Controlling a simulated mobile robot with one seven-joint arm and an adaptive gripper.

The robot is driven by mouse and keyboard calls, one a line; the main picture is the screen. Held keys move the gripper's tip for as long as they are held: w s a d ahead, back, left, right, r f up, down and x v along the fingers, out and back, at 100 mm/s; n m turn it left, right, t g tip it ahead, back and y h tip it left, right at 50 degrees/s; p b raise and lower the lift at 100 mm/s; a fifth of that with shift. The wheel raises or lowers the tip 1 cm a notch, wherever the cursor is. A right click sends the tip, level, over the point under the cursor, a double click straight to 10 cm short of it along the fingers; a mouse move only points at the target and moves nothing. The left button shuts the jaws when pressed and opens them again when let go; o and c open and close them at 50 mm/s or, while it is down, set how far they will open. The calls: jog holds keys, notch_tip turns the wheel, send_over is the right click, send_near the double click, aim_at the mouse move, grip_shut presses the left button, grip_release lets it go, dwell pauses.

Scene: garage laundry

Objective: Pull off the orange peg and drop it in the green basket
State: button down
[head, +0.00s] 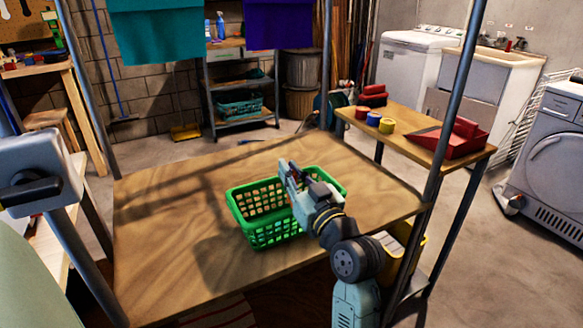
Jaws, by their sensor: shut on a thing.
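The green basket (268,237) stands on the wooden table top, a plastic lattice basket with an open top. My gripper (287,172) is above the basket, over its right part, and its arm comes in from the lower right. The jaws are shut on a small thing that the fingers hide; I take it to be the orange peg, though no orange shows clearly. A teal cloth (156,32) and a purple cloth (278,24) hang at the top, their upper edges out of view.
The wooden table (170,215) is mostly clear around the basket. Grey metal posts (452,105) rise at its corners. A side table (400,113) with tape rolls (373,118) and a red toolbox (450,141) stands right, near a dryer (555,150).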

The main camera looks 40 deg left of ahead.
notch_tip(320, 180, down, 2)
jog(key=shift+f+b, duration=0.1)
jog(key=shift+b, duration=0.4)
jog(key=c, duration=1.6)
grip_release()
jog(key=shift+o, duration=0.2)
jog(key=v, duration=1.2)
jog(key=shift+r, duration=0.2)
